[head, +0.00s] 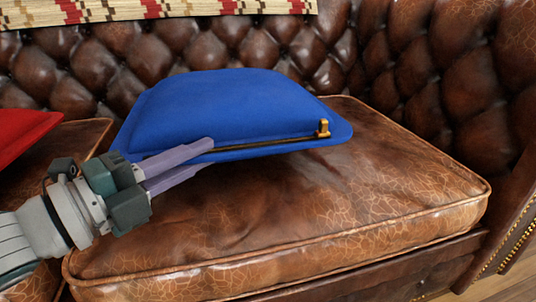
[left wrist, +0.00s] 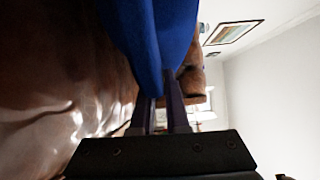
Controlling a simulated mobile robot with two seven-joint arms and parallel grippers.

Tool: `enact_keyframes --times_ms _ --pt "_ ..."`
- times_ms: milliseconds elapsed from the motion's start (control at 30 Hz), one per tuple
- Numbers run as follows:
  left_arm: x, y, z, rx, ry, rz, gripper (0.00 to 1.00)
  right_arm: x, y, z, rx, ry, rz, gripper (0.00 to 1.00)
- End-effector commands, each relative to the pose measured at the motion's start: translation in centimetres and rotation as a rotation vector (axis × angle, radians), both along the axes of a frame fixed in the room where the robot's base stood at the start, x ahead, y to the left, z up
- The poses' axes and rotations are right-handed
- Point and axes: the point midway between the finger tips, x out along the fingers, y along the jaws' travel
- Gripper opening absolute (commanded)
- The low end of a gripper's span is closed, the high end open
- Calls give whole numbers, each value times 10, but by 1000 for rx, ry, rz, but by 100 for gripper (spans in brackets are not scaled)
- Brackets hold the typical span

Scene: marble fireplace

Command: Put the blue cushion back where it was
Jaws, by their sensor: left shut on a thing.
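The blue cushion (head: 235,108) is over the right seat pad (head: 300,215) of a brown leather sofa. It is nearly flat, with its far side close to the tufted backrest. A zip with a brass pull runs along its front edge. A dark patch lies on the leather under its right front edge; I cannot tell how much of it touches the seat. My left gripper (head: 208,152) is shut on its front left edge. The left wrist view shows the blue fabric (left wrist: 155,35) at the fingertips (left wrist: 160,82). My right gripper is not in view.
A red cushion (head: 22,135) lies on the seat to the left. A patterned throw (head: 150,9) hangs over the backrest (head: 190,45). The sofa's right arm (head: 512,215) bounds the seat. The front and right of the seat pad are clear.

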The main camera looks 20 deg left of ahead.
Motion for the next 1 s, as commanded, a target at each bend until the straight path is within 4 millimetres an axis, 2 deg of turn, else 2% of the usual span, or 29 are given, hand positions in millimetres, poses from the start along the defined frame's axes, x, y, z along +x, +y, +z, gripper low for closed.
enact_keyframes --times_ms 33,133,533,567,800,1000 --pt "1 -1 -14 -1 -5 -1 0 0 0 -13 0 0 0 89" --pt "1 0 -27 -1 -6 -1 0 0 0 -23 0 0 0 89" --pt "1 0 -30 0 -6 -1 0 0 0 -24 0 0 0 89" --pt "0 0 -31 -1 0 1 15 0 0 -23 0 0 0 89" --pt "0 0 -31 -1 1 1 42 0 0 -23 0 0 0 89" --pt "0 0 -31 -1 1 1 43 0 0 -23 -1 0 0 89"
